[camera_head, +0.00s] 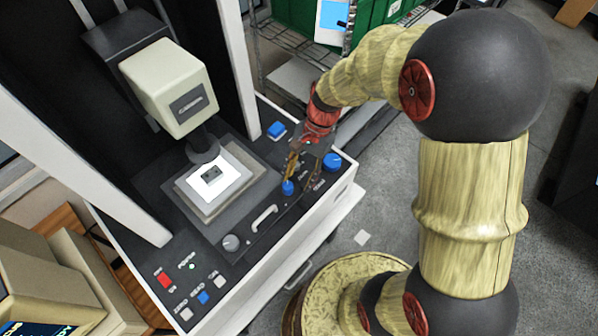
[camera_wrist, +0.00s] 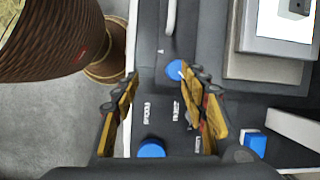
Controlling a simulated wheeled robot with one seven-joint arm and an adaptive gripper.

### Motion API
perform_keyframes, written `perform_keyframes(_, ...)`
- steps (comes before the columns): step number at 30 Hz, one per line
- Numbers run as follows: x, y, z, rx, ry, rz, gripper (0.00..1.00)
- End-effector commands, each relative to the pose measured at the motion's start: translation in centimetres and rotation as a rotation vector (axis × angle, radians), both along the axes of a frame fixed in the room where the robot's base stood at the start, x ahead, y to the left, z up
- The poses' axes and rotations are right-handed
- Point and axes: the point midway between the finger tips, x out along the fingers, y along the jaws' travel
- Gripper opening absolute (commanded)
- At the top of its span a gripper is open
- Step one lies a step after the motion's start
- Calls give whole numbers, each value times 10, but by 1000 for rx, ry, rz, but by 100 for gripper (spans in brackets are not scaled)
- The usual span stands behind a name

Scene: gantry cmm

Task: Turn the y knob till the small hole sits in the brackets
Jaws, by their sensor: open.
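My gripper (camera_head: 301,176) is open, pointing down over the right end of the machine's front panel. In the wrist view its fingers (camera_wrist: 158,78) stand apart with nothing held between them. A small blue knob (camera_head: 288,187) is beside the left fingertip; it also shows in the wrist view (camera_wrist: 175,70). A larger blue knob (camera_head: 332,162) is right of the gripper, and a grey knob (camera_head: 231,243) is at left. I cannot read which is the y knob. A small grey part (camera_head: 211,174) with holes lies on the lit stage (camera_head: 232,183). The brackets cannot be made out.
The measuring head (camera_head: 170,85) hangs above the stage. A handle (camera_head: 264,219) sits at the panel front. Red (camera_head: 163,280) and blue (camera_head: 203,297) buttons are at left. A screen (camera_head: 32,326) is mostly cut off. A blue block (camera_head: 276,129) is behind my gripper.

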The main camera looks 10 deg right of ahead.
Motion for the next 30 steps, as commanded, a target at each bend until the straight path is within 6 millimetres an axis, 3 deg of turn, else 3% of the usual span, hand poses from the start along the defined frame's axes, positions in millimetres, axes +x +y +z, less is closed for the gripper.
perform_keyframes(4, 21, 11, 9, 9, 21, -176, 44)
perform_keyframes(11, 20, 14, 6, -4, 60, -283, 44)
perform_keyframes(24, 10, 35, -50, -5, 61, -281, 44)
perform_keyframes(30, 9, 39, -61, -4, 59, -282, 44)
